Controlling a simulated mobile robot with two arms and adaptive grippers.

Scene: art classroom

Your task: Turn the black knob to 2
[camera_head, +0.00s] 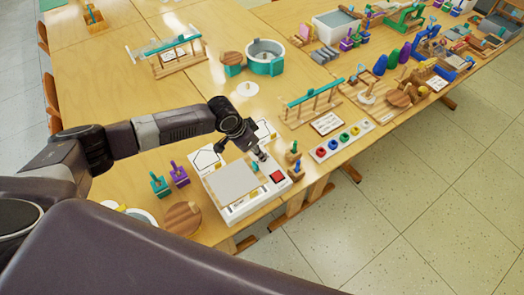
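A white boxy device (247,207) with a grey flat plate (232,182) on top stands at the near edge of the wooden table. A red square button (277,177) and a small teal part (255,168) are on its right side. My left gripper (262,157) points down at the device's far right corner, just beyond the red button. I cannot make out the black knob; the gripper covers that corner. The fingers are too small and dark to tell whether they are open or shut on anything. My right gripper is not in view.
Small wooden blocks with pegs (295,160) stand close to the right of the gripper. A white strip with coloured rings (343,140) lies farther right. A round wooden piece (181,222) is left of the device. The table's front edge is close by.

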